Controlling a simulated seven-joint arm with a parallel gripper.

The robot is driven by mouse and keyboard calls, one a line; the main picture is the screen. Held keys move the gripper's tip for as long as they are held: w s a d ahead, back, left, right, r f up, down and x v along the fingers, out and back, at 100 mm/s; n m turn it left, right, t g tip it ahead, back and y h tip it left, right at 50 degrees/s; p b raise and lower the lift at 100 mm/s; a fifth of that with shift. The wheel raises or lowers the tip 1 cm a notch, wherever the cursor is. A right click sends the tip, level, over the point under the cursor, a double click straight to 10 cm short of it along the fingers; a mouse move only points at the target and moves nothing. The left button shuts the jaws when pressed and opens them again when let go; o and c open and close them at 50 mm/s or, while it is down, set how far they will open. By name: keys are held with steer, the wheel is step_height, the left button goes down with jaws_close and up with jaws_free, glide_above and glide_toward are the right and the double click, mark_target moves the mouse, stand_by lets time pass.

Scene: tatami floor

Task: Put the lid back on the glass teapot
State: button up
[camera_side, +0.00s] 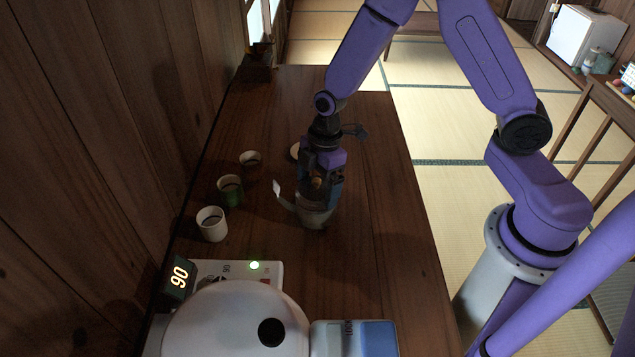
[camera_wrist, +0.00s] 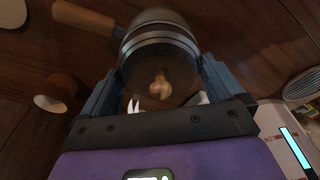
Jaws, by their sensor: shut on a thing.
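The glass teapot (camera_side: 314,217) stands on the dark wooden table in the side view, directly under my gripper (camera_side: 318,192). Its pale spout points left. In the wrist view the pot's round body with metal bands (camera_wrist: 160,40) lies between and beyond the fingers, and a wooden handle (camera_wrist: 82,17) sticks out at upper left. The lid (camera_wrist: 150,75) shows as a dark glassy disc with a small wooden knob (camera_wrist: 160,88). My gripper's blue fingers are shut on opposite sides of the lid. I cannot tell whether the lid touches the pot's rim.
A white cup (camera_side: 211,225), a green cup (camera_side: 230,192) and a brown cup (camera_side: 250,159) line the left, near the wooden wall. A pale round piece (camera_side: 296,151) lies behind my gripper. A white appliance (camera_side: 235,320) fills the near end. The table's right side is clear.

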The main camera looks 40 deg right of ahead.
steer(key=o, duration=0.6)
steer(key=shift+o, duration=0.2)
steer(key=shift+r, duration=3.5)
jaws_close()
steer(key=shift+f, duration=1.55)
